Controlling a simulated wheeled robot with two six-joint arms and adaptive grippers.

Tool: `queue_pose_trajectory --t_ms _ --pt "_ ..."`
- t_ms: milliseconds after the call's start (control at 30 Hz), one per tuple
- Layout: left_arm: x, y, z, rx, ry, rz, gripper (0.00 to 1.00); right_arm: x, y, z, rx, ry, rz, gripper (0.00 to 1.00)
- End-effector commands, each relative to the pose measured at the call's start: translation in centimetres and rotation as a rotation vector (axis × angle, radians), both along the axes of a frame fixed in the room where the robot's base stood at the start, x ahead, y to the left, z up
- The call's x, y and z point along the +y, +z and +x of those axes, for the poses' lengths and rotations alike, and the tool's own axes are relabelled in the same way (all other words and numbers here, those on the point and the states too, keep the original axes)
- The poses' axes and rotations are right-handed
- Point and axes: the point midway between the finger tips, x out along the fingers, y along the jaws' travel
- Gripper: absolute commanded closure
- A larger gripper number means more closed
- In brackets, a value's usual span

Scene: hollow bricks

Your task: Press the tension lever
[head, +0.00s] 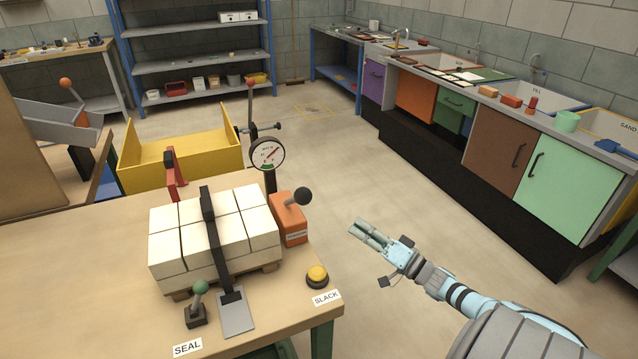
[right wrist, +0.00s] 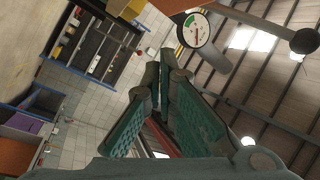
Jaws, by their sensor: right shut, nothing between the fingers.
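The tension lever (head: 303,196) is a short arm with a dark ball knob on an orange box (head: 288,222), right of the strapped bricks. The box's small label is too small to read. In the right wrist view the dark ball (right wrist: 305,41) shows at the upper right. My right gripper (head: 355,229) is shut and empty, in the air right of the orange box and apart from the lever. Its closed fingers (right wrist: 166,62) also show in the right wrist view. My left gripper is not in view.
A dial gauge (head: 267,153) stands behind the box. White bricks (head: 215,250) sit on a pallet under a black strap. A green-knobbed lever (head: 199,290) stands near the SEAL label, and a yellow button (head: 317,275) near SLACK. Open floor lies right of the table.

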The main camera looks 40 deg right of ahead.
Motion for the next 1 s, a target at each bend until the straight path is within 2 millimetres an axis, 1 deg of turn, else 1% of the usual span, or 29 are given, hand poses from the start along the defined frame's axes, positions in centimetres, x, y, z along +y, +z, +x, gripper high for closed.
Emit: queue_pose_trajectory --t_ms 33,100,200,233,333,667,767,867,1000 --pt "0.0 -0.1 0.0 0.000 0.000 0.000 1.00 0.3 4.1 0.4 -0.077 0.094 0.057 1.00" --pt "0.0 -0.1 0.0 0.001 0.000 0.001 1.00 1.3 9.1 0.2 -0.161 0.243 0.147 1.00" --pt "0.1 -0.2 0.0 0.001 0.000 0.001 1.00 2.4 13.3 -0.5 -0.214 0.395 0.227 1.00" --pt "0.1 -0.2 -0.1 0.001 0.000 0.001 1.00 2.6 14.0 -0.7 -0.221 0.422 0.241 1.00" --pt "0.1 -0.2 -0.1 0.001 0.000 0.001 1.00 2.9 14.8 -0.9 -0.229 0.459 0.262 1.00" --pt "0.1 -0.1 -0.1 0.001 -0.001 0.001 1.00 3.0 15.0 -0.6 -0.229 0.457 0.262 1.00" --pt "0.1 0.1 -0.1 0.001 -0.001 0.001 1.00 3.5 15.5 0.2 -0.229 0.457 0.262 1.00" --pt "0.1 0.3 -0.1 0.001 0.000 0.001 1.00 4.3 16.3 1.5 -0.232 0.457 0.260 1.00" --pt "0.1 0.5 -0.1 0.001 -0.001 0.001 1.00 5.7 17.7 3.9 -0.233 0.457 0.261 1.00"
